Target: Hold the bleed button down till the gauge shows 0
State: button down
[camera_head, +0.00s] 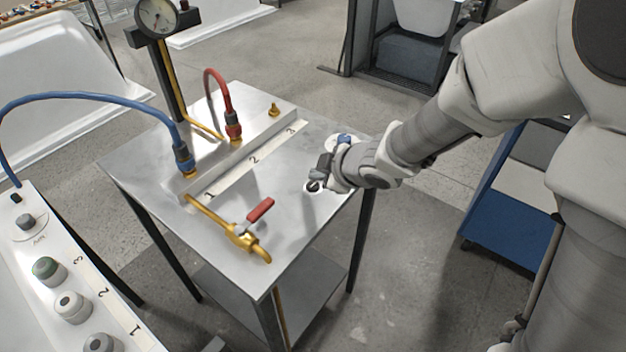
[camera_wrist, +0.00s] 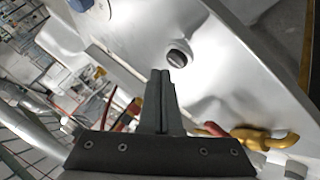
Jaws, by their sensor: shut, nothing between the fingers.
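A pressure gauge (camera_head: 157,17) with a white dial stands on a black post at the back of the metal table; its needle is too small to read exactly. A blue button (camera_head: 344,138) on a white base sits behind my gripper. No readable label tells which is the bleed button.
A brass valve with a red lever (camera_head: 260,210) lies at the table front. A manifold (camera_head: 240,145) with blue (camera_head: 80,98) and red (camera_head: 212,80) hoses runs along the back left. A panel with several knobs (camera_head: 72,306) stands at left, a blue cart (camera_head: 512,200) at right.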

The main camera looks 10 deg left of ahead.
aim_at(317, 187)
notch_tip(317, 187, up, 5)
jog(key=p, duration=0.5)
dwell(0.6)
